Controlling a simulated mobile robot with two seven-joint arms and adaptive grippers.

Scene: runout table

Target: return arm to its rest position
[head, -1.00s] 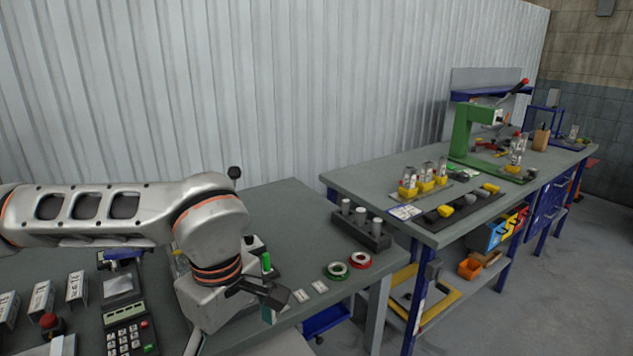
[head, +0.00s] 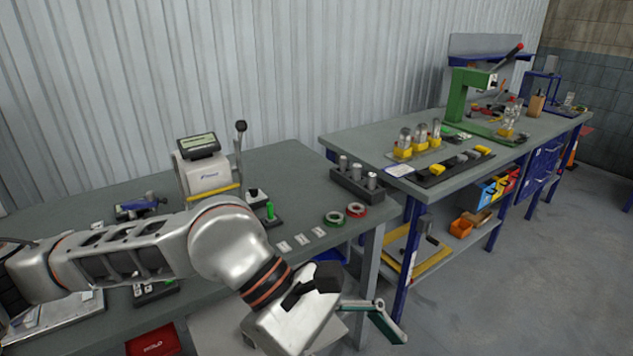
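My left arm comes in from the left and reaches across the front of the near table (head: 290,165). My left gripper (head: 386,322) is at the lower middle of the head view, in front of the table's right front corner and over the floor. One finger with a teal pad shows, pointing right and down. The other finger is not clearly seen, so I cannot tell how far the gripper is open. I see nothing held in it. My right gripper is not in view.
A grey tester with a display (head: 203,165), a green-knobbed part (head: 270,212), a green ring (head: 335,218) and a red ring (head: 356,210) are on the near table. A block with grey cylinders (head: 357,178) sits at its right edge. A second bench (head: 360,135) stands right.

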